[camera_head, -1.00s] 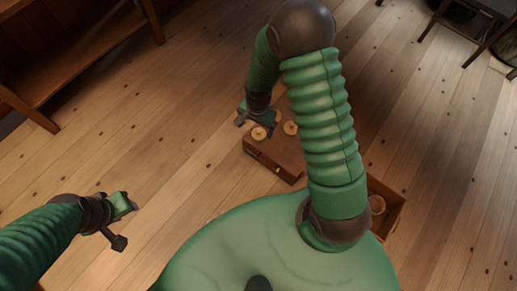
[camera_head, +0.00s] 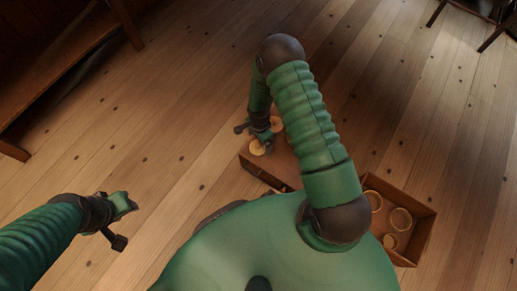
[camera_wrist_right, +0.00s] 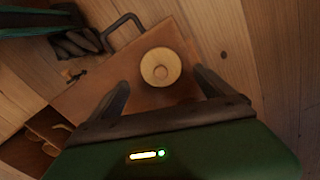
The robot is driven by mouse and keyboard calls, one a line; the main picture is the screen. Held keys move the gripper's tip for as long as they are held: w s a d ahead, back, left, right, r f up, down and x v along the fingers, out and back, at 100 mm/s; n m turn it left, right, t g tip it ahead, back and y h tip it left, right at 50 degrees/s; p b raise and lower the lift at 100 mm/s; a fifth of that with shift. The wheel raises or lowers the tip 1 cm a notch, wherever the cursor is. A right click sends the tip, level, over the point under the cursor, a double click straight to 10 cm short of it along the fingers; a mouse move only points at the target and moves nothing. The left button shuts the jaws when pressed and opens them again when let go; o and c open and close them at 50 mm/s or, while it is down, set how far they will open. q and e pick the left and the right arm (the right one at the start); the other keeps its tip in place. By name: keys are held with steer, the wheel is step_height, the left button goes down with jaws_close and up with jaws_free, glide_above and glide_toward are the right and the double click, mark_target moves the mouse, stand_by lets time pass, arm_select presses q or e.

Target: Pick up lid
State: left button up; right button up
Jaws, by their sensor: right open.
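A round, pale wooden lid with a small raised middle (camera_wrist_right: 160,67) lies on the brown wooden box top and is seen from above in the right wrist view. It appears to be the pale disc (camera_head: 257,147) near the box's left corner in the head view. My right gripper (camera_head: 254,137) is open above it, its fingers on either side of the lid in the wrist view; contact cannot be told. A second pale round piece (camera_head: 276,124) sits just behind, partly hidden by my right arm. My left gripper (camera_head: 126,223) is open and empty over the floor at left.
The brown box (camera_head: 285,163) stands on the plank floor. An open wooden tray (camera_head: 416,250) at right holds several pale round pieces. A dark bent handle (camera_wrist_right: 124,22) shows beside the box. Wooden furniture (camera_head: 70,55) stands at upper left. Floor at left is clear.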

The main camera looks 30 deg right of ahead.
steer(key=f, duration=0.1)
steer(key=f+b, duration=0.2)
steer(key=f, duration=0.1)
steer(key=shift+w+a+f, duration=0.1)
steer(key=shift+w+a, duration=0.05)
steer(key=shift+a, duration=0.15)
arm_select(q)
steer(key=f, duration=0.3)
steer(key=shift+a+f, duration=0.15)
steer(key=shift+a, duration=0.1)
arm_select(e)
steer(key=shift+d, duration=0.1)
steer(key=shift+c, duration=0.7)
steer(key=c, duration=1.3)
